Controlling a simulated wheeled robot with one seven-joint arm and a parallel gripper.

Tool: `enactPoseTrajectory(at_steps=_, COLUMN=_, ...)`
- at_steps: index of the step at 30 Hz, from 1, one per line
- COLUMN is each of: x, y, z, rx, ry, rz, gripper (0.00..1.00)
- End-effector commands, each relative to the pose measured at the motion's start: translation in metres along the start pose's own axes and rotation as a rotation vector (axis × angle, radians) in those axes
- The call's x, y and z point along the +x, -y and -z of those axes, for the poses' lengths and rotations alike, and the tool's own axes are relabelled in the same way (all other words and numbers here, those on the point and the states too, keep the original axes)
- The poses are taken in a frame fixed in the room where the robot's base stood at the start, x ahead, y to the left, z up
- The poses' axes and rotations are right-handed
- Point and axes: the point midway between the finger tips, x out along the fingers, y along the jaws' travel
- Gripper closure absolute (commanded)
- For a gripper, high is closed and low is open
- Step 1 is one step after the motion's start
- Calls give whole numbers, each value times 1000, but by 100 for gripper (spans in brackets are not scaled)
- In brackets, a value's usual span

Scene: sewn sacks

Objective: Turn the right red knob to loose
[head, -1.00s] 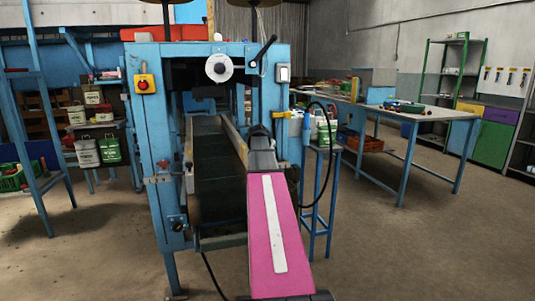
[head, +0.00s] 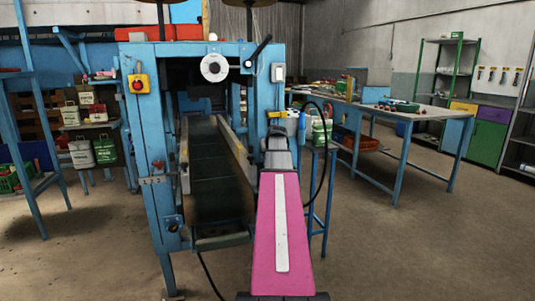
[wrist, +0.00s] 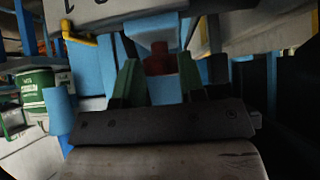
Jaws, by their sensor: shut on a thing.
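In the wrist view a dark red knob (wrist: 160,59) sits under a pale bracket, between the two green fingers of my gripper (wrist: 158,76). The fingers are shut on the knob from its left and right. A light blue block shows below the knob, between the fingers. In the head view my pink arm reaches to the right post of the blue machine (head: 142,125), and my own arm hides the right knob and the fingertips. A small reddish knob (head: 158,164) shows on the left post. The knob's turn angle cannot be read.
A conveyor belt (head: 218,170) runs through the machine, left of my arm. A black cable hangs close on the right, by a narrow blue stand (head: 318,200). A workbench (head: 425,115) stands farther right. The floor (head: 400,245) at the right front is clear.

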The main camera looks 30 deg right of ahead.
Motion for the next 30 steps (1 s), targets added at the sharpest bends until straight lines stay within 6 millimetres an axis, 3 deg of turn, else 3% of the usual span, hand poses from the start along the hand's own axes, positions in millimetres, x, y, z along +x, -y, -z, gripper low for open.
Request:
enactPoseTrajectory(at_steps=15, x=0, y=-1, z=-1, rx=-16, ry=4, rz=14, gripper=87)
enactPoseTrajectory(at_steps=16, x=0, y=-1, z=-1, rx=-16, ry=4, rz=14, gripper=60)
enactPoseTrajectory(at_steps=18, x=0, y=-1, z=-1, rx=-16, ry=4, rz=14, gripper=45)
enactPoseTrajectory(at_steps=30, x=-10, y=0, z=-1, rx=-15, ry=1, rz=13, gripper=45)
